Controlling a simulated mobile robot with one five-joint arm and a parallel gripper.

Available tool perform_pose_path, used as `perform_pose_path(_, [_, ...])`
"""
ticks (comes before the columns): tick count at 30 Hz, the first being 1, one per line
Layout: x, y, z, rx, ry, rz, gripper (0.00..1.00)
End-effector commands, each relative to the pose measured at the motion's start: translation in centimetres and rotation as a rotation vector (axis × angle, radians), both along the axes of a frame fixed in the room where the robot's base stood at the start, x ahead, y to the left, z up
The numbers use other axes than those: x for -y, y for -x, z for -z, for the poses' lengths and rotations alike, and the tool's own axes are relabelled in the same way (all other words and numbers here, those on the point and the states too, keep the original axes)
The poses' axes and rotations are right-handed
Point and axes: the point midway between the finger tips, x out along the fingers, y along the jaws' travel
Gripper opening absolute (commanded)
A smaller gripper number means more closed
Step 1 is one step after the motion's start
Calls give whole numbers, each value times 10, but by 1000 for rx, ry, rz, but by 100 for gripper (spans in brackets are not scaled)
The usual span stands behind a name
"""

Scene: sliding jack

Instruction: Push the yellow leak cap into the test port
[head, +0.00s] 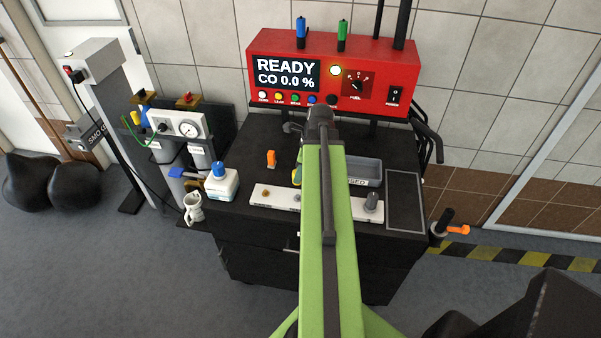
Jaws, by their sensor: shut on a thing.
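My green arm (325,220) reaches up the middle of the picture over the dark cart top, with a dark joint (320,118) at its far end. I cannot make out my gripper's fingertips; the arm hides that area. I cannot tell which fitting is the test port.
A red analyser (375,75) reading READY, CO 0.0 % stands at the back. A grey tray (365,171) sits right of my arm. An orange clip (271,158), a white bottle with blue cap (221,183) and a pale mug (194,210) are left of it.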

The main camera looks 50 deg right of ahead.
Motion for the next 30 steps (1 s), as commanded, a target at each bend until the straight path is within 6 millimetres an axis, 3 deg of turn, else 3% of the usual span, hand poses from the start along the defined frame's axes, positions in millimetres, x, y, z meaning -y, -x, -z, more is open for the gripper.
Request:
perform_pose_path(18, [0,-1,57,0,0,-1,0])
perform_pose_path(30, [0,-1,58,0,0,-1,0])
